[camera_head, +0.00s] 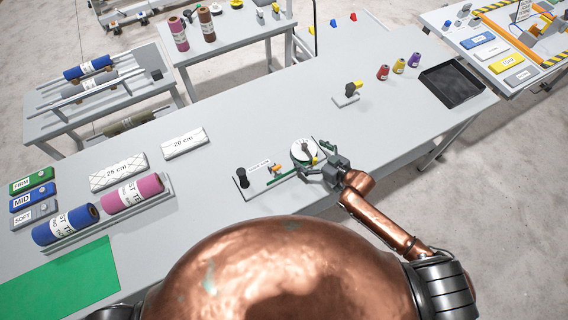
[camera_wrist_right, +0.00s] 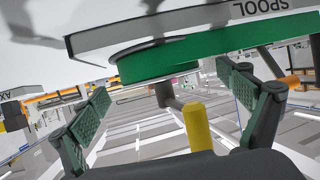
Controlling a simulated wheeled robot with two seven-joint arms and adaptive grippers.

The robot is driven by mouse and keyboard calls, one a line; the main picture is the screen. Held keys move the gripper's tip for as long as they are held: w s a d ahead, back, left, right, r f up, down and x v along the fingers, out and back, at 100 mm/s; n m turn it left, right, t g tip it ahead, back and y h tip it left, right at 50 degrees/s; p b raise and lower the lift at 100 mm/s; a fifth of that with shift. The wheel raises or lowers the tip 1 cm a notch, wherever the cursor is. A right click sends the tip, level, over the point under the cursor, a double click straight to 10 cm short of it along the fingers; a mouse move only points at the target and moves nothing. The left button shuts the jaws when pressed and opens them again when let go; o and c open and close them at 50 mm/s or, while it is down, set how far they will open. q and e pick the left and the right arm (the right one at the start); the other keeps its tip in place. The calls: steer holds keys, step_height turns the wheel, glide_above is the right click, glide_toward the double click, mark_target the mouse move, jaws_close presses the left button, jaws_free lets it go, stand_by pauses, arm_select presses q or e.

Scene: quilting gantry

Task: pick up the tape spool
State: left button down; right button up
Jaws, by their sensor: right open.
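The tape spool (camera_head: 303,148) is a white disc with green tape, on a small fixture on the long grey table. My right gripper (camera_head: 316,160) is at the spool's near right side. Its two green-padded fingers (camera_wrist_right: 165,85) are spread wide, with the spool ahead and between them. I cannot tell whether either finger touches it. My left gripper is not in view.
A fixture plate with a black knob (camera_head: 241,174) stands left of the spool. Rolls (camera_head: 133,193) and white batting pads (camera_head: 118,172) are at the left.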

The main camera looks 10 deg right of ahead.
steer(key=shift+x, duration=0.95)
steer(key=shift+s, duration=0.1)
steer(key=shift+c, duration=0.2)
steer(key=c, duration=1.8)
steer(key=shift+r, duration=0.1)
